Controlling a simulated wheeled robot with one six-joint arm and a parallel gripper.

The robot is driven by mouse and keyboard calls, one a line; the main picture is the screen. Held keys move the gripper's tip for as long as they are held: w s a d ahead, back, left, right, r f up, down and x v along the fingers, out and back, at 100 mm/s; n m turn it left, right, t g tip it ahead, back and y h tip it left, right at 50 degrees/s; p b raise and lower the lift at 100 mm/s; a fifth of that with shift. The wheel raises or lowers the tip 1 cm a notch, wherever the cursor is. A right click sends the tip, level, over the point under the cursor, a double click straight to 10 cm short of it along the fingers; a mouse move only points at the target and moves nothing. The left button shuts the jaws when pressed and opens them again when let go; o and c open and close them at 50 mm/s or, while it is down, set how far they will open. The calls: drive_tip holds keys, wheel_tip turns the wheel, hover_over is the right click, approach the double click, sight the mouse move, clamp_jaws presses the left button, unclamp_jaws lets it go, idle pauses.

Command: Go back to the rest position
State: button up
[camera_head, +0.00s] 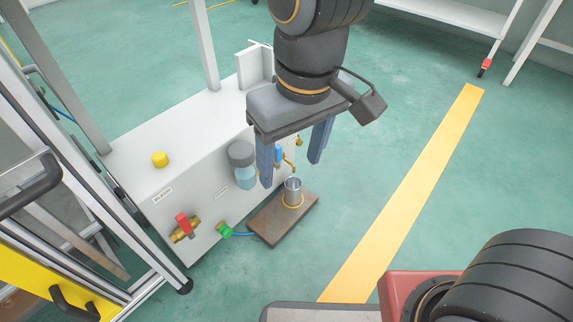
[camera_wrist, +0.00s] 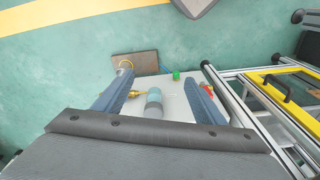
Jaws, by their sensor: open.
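My gripper (camera_head: 294,170) hangs in the upper middle of the head view, its two blue fingers pointing down and spread apart. It is open, and I see nothing between the fingers. In the wrist view my gripper (camera_wrist: 165,95) also shows both fingers wide apart, with the white machine below and beyond them. A small metal cup (camera_head: 293,188) stands on a brown plate (camera_head: 270,224) beyond and below the fingertips. In the wrist view the plate (camera_wrist: 143,64) shows near the left finger.
A white machine cabinet (camera_head: 135,178) carries a red-handled valve (camera_head: 183,224), a green fitting (camera_head: 224,229), a filter bowl (camera_head: 243,167) and a yellow button (camera_head: 160,159). A metal frame with a yellow panel (camera_head: 50,270) stands at the left. Green floor right of the cabinet is clear, crossed by a yellow stripe (camera_head: 405,195).

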drive_tip(key=shift+g+y, duration=0.3)
drive_tip(key=shift+g, duration=0.2)
drive_tip(key=s, duration=0.3)
drive_tip(key=s+r, duration=0.1)
drive_tip(key=s, duration=0.1)
drive_tip(key=shift+a, duration=0.35)
drive_tip(key=shift+w+r, duration=0.1)
drive_tip(key=shift+r, duration=0.2)
drive_tip(key=shift+r+p, duration=0.35)
drive_tip(key=shift+p, duration=0.2)
drive_tip(key=shift+r+m+p, duration=0.3)
drive_tip(key=shift+r+p, duration=0.05)
drive_tip(key=d+r+m+p, duration=0.2)
drive_tip(key=d+r+p, duration=0.5)
drive_tip(key=p, duration=0.5)
drive_tip(key=d+r+m+h+p, duration=0.1)
drive_tip(key=d+r+m+p, duration=0.1)
drive_tip(key=d+r+p, duration=0.5)
drive_tip(key=d+r+m+p, duration=0.2)
drive_tip(key=d+r+p, duration=0.5)
drive_tip(key=r+p, duration=0.7)
drive_tip(key=p, duration=0.5)
drive_tip(key=shift+r+m+h, duration=0.3)
drive_tip(key=shift+r, duration=0.1)
